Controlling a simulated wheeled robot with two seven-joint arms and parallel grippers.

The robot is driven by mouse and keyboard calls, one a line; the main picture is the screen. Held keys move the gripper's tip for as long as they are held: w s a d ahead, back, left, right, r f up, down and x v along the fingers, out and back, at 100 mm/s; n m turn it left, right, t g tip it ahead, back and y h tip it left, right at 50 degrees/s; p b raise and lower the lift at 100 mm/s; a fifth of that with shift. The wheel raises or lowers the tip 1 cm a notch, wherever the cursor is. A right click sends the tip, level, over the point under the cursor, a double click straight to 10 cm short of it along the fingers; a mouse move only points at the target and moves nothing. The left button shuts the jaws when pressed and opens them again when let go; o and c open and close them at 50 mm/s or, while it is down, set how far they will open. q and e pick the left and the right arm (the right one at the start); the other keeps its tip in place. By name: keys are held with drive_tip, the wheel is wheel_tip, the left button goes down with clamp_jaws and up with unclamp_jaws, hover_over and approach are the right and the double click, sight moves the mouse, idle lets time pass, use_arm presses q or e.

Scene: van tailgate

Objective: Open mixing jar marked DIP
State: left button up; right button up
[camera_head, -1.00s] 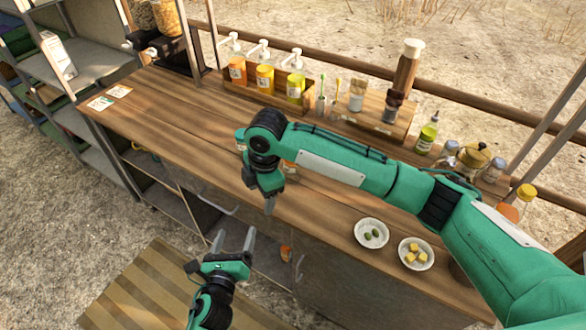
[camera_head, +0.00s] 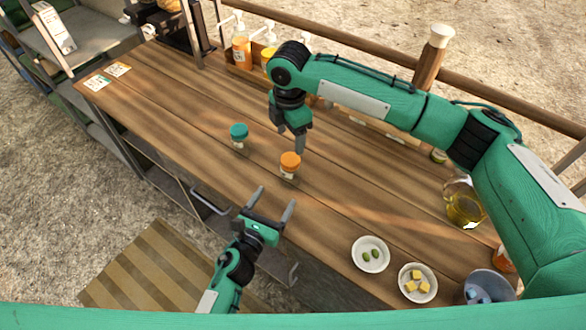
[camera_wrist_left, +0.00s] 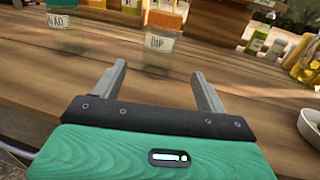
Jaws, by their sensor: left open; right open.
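The jar marked DIP (camera_wrist_left: 160,45) stands upright on the counter in the left wrist view, ahead of and between my open left fingers. Its orange lid (camera_head: 290,160) is on, seen in the head view. A second jar with a teal lid (camera_head: 238,132) stands to its left; its label in the left wrist view (camera_wrist_left: 60,22) is partly cut off. My left gripper (camera_head: 273,203) is open and empty, in front of the DIP jar at the counter's front edge. My right gripper (camera_head: 292,143) is open above and close behind the orange lid, not visibly holding anything.
A bowl with green olives (camera_head: 370,253) and a bowl of yellow cubes (camera_head: 417,283) stand at the right front. Pump bottles (camera_head: 241,45) stand at the back, partly behind my right arm. Two cards (camera_head: 97,82) lie at the far left. The left part of the counter (camera_head: 170,105) is clear.

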sight(286, 179)
use_arm(q)
drive_tip(key=x, duration=1.1)
drive_tip(key=shift+w+d, duration=0.25)
drive_tip(key=shift+w, duration=0.4)
